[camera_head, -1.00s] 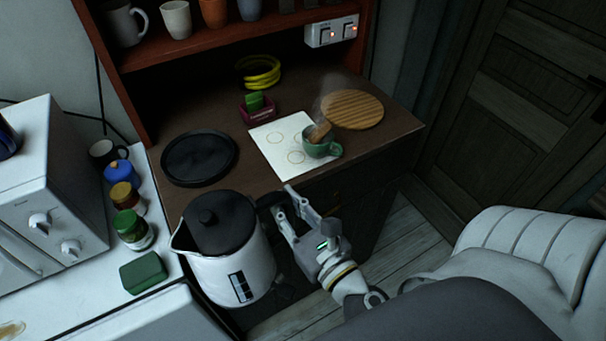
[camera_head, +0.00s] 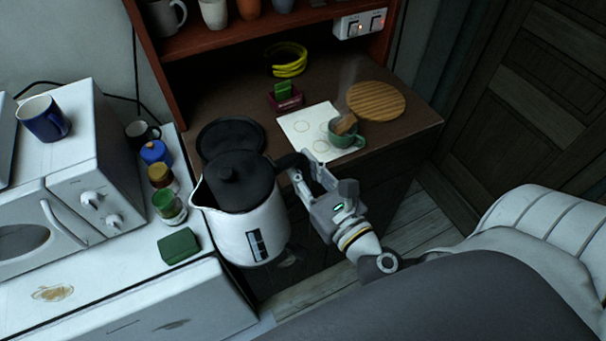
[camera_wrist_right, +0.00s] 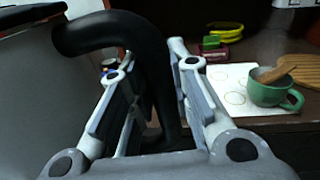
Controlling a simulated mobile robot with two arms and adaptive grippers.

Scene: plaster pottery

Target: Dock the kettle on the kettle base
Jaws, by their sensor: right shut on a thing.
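The white kettle (camera_head: 244,227) with a black lid and black handle hangs upright in front of the counter edge in the head view. My right gripper (camera_head: 305,172) is shut on its handle, to the kettle's right; the black handle (camera_wrist_right: 155,75) shows between the fingers in the right wrist view. A round black disc (camera_head: 221,133), which looks like the kettle base, lies on the brown counter behind the kettle. The kettle's lid hides part of the disc's near edge. My left gripper is not in view.
A green mug (camera_head: 350,137) stands on a white sheet (camera_head: 305,122), with a round wooden board (camera_head: 377,101) behind it. Jars, a green sponge (camera_head: 178,245) and a microwave (camera_head: 60,190) are at left. A shelf overhangs the counter's back.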

